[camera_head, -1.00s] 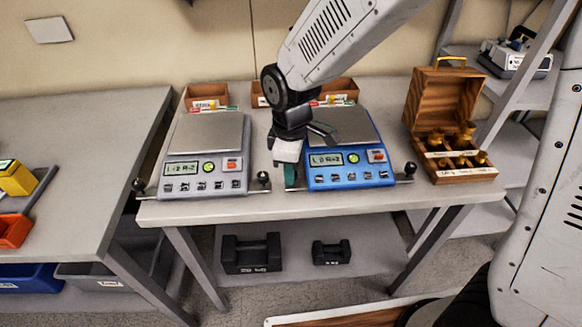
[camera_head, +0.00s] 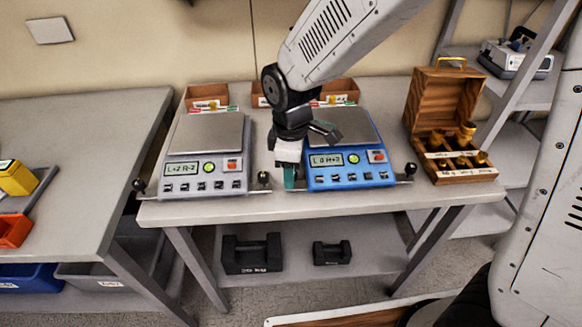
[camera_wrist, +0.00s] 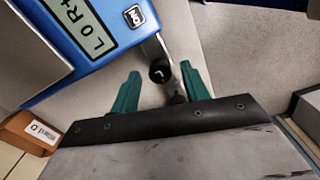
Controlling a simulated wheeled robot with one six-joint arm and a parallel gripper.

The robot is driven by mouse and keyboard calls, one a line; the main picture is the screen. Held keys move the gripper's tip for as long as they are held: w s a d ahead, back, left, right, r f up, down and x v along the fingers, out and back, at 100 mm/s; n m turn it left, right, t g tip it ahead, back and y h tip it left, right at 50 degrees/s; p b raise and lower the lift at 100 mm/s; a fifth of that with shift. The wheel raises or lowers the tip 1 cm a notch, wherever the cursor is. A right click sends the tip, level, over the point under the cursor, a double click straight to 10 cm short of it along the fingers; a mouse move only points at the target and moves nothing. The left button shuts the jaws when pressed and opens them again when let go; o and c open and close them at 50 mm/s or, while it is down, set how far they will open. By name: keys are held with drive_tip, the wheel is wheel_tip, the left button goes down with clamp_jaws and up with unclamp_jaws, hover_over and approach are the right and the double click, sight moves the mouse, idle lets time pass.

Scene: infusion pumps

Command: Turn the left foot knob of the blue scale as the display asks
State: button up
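The blue scale (camera_head: 350,180) stands on the right half of the table. Its display (camera_head: 326,160) seems to read "L 0 R+2"; in the wrist view, the display (camera_wrist: 85,25) shows "L 0 R+", cut off. The left foot knob (camera_wrist: 160,70) is black and round, on a short arm from the scale's side. My gripper (camera_wrist: 161,82) has green fingers set apart, one on each side of the knob, with a visible gap to each. In the head view, my gripper (camera_head: 289,178) points down at the scale's left side and hides this knob. The right foot knob (camera_head: 410,168) is in view.
A grey scale (camera_head: 205,150) stands close on the left; its right foot knob (camera_head: 264,178) is near my gripper. An open wooden weight box (camera_head: 450,130) is at the right. Small bins (camera_head: 207,95) line the back. Black weights (camera_head: 252,254) lie on the lower shelf.

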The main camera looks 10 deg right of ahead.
drive_tip(key=shift+r, duration=0.1)
wheel_tip(320, 180, up, 8)
drive_tip(key=shift+f, duration=0.2)
idle(0.5)
drive_tip(key=shift+s+m, duration=0.1)
drive_tip(key=shift+m, duration=0.2)
drive_tip(key=s+d+r+m, duration=0.4)
drive_tip(key=s+d+m, duration=0.3)
drive_tip(key=s+d, duration=0.2)
drive_tip(key=s+d+r+m+t, duration=0.1)
drive_tip(key=s+d+r+m, duration=0.3)
drive_tip(key=s+d+m, duration=0.3)
drive_tip(key=s+d, duration=0.3)
drive_tip(key=d, duration=0.2)
drive_tip(key=shift+r, duration=0.4)
